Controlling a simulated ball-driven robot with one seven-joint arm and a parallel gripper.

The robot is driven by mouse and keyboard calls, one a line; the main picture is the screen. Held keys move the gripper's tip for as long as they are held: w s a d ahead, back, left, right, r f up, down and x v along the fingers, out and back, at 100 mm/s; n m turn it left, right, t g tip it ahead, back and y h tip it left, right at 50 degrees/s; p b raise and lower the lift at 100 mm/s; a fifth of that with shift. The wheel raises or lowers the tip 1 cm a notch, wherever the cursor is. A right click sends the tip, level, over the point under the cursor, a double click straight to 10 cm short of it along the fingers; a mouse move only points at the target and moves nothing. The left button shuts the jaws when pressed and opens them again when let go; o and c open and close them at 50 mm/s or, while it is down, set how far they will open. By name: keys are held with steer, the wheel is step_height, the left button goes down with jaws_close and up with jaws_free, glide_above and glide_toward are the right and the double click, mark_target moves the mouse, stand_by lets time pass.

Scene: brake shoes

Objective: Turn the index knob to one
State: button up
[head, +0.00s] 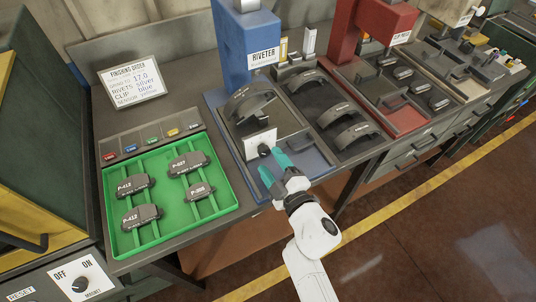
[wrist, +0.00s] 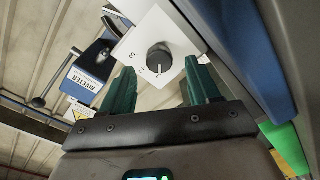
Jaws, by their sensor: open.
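The index knob (head: 264,152) is a small black knob on a white plate (head: 260,139) at the front of the riveter's blue base. In the wrist view the knob (wrist: 159,57) shows face-on on the white plate (wrist: 152,30), with small numerals beside it. Its pointer setting is too small to read surely. My gripper (head: 273,164) is just in front of the plate, its teal fingers apart. In the wrist view the gripper (wrist: 160,74) has one finger on each side of the knob, with visible gaps. I cannot tell its exact depth from the knob.
Brake shoes lie in a green tray (head: 112,214) at left. The blue riveter (head: 247,40) stands behind the plate, with a curved shoe (head: 249,104) on its fixture. A dark tray (head: 318,108) of shoes and a red press (head: 385,20) stand to the right.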

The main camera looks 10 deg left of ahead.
steer(key=p+v, duration=0.1)
steer(key=v, duration=0.6)
steer(key=shift+s+d, duration=0.2)
steer(key=shift+s, duration=0.15)
steer(key=s+d+f+m+g+h, duration=0.2)
steer(key=d+m+h, duration=0.45)
steer(key=d, duration=0.55)
steer(key=s+d+f+m+g+h, duration=0.1)
steer(key=d+m+h, duration=0.55)
steer(key=d, duration=0.55)
steer(key=s+d+f+m+g+y, duration=0.1)
steer(key=s+m+g, duration=0.2)
steer(key=s, duration=0.8)
steer(key=s+d+f+m+g+y, duration=0.1)
steer(key=s+m+g, duration=0.1)
steer(key=s+g, duration=0.5)
steer(key=s, duration=0.4)
steer(key=shift+s+d+f+m+g+y, duration=0.25)
steer(key=shift+d+f+m+g+y, duration=0.05)
steer(key=shift+d+m, duration=0.1)
steer(key=shift+c, duration=0.3)
